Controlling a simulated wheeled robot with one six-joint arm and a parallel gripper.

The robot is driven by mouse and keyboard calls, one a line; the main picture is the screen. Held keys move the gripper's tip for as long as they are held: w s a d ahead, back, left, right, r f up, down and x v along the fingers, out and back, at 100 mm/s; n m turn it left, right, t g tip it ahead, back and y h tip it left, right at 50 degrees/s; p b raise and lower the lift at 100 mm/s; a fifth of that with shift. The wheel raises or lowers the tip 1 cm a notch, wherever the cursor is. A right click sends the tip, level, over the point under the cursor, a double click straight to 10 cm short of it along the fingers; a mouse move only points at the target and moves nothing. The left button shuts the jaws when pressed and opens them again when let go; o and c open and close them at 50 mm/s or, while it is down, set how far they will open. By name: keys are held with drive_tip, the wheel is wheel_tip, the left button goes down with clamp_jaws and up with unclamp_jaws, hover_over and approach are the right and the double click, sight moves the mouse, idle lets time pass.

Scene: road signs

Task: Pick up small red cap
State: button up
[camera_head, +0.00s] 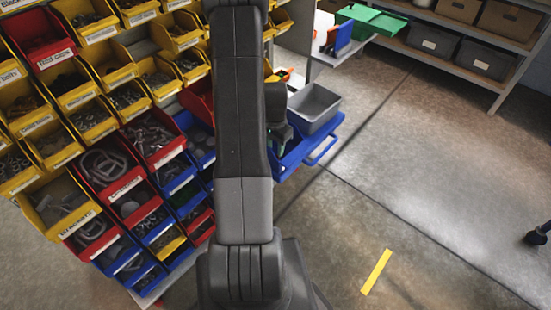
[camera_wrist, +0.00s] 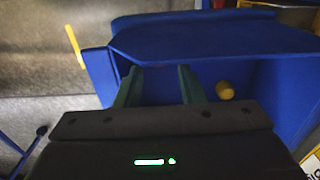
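The fingers reach over or into a blue bin (camera_wrist: 210,38); how deep I cannot tell. A small yellow round piece (camera_wrist: 225,90) lies in the bin, just right of the right finger and apart from it.
A grey bin (camera_head: 313,103) stands by the blue tray. A rack of yellow, red and blue part bins (camera_head: 65,205) fills the left. Shelves with dark boxes (camera_head: 484,58) stand at the back right. The floor (camera_head: 430,150) on the right is mostly clear, with a yellow strip (camera_head: 376,272).

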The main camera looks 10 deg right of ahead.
drive_tip(key=shift+d+f, duration=0.1)
drive_tip(key=shift+f, duration=2.15)
drive_tip(key=c, duration=0.7)
drive_tip(key=shift+r, duration=0.15)
